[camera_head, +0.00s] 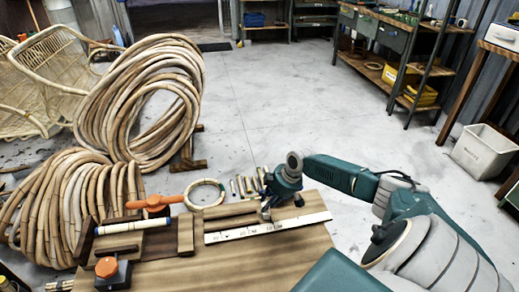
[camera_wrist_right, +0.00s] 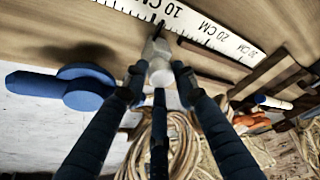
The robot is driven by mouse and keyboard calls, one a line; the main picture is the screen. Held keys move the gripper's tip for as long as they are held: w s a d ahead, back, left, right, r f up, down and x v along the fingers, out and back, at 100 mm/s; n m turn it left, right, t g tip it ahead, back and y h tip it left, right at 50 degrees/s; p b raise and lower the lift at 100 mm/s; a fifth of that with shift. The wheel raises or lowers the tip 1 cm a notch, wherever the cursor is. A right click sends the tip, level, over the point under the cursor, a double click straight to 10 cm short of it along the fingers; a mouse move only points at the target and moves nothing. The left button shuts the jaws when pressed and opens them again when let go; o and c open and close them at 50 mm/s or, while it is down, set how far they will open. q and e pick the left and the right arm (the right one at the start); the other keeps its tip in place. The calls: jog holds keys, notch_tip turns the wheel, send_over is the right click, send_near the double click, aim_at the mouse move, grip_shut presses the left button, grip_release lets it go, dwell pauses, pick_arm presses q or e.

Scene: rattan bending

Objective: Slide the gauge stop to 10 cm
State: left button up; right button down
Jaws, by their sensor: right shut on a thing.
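The gauge is a white ruler strip (camera_head: 267,228) on the right part of the wooden bench board. Its 10 CM and 20 CM labels read clearly on the strip (camera_wrist_right: 215,35) in the right wrist view. The gauge stop (camera_wrist_right: 160,72), a pale knob with a metal body, is between the fingers of my right gripper (camera_wrist_right: 158,84), which is shut on it. The stop's upper end is close to the ruler edge near the 10 CM label; its exact reading is unclear. My left gripper is not in view.
A blue knobbed part (camera_wrist_right: 75,85) is beside the gripper in the right wrist view. On the bench are an orange-handled tool (camera_head: 155,202), a ring (camera_head: 205,194) and a block with an orange knob (camera_head: 107,267). Rattan coils (camera_head: 150,100) stand behind. The floor beyond is clear.

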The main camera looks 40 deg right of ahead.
jog(key=shift+w+d+r, duration=0.15)
jog(key=shift+w+r, duration=0.05)
jog(key=c, duration=1.5)
grip_release()
jog(key=shift+o, duration=0.3)
jog(key=shift+s, duration=0.1)
jog(key=v, duration=1.2)
jog(key=shift+s, duration=0.1)
